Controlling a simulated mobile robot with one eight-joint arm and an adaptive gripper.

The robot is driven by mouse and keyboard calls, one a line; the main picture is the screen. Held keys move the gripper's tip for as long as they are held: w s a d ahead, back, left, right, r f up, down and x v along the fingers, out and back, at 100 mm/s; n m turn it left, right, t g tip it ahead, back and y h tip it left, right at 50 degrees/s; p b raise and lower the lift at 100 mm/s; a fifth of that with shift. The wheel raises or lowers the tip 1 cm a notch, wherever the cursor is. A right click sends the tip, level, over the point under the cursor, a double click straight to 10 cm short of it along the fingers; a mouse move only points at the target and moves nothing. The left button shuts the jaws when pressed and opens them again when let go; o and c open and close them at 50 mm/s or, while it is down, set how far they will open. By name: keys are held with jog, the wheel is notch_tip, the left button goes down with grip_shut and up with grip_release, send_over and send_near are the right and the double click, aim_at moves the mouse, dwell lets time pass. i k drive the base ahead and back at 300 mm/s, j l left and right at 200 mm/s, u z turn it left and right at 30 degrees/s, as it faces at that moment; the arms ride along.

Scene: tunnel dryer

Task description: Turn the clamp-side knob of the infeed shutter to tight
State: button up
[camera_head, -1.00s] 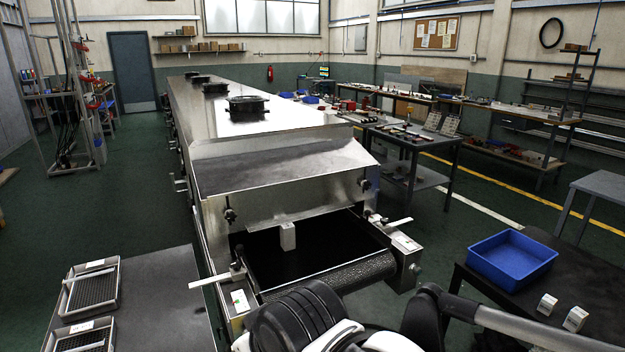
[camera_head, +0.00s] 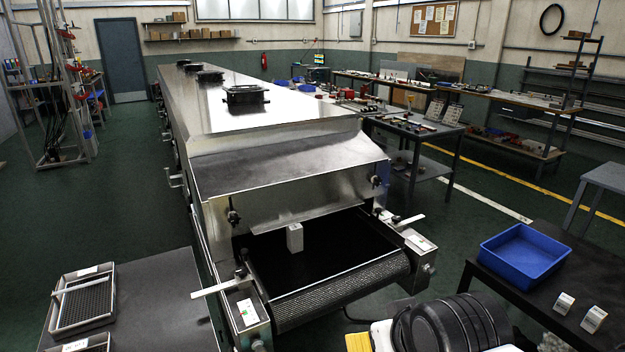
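The infeed shutter (camera_head: 300,212) is a sloped metal plate across the mouth of the long steel dryer. A dark knob (camera_head: 233,217) is at its left end and another dark knob (camera_head: 375,181) at its right end. Which is the clamp-side knob, and how tight either is, I cannot tell. A small white block (camera_head: 294,237) stands on the black belt (camera_head: 330,258) by the shutter's lower edge. Part of my arm, black and white, shows at the bottom right, apart from both knobs. My gripper's fingers are not visible.
Pale bars (camera_head: 220,285) and (camera_head: 410,221) stick out beside the belt mouth. A dark table (camera_head: 165,310) with trays (camera_head: 83,300) stands at left. A blue bin (camera_head: 522,252) and two white blocks sit on a table at right. Green floor is open at far left.

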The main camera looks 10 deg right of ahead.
aim_at(376, 181)
jog(key=i+l+u, duration=0.1)
jog(key=l, duration=0.25)
jog(key=i+l+u, duration=0.25)
jog(key=i+l, duration=0.15)
jog(key=l, duration=0.3)
jog(key=i+l+u, duration=0.15)
jog(key=l, duration=0.25)
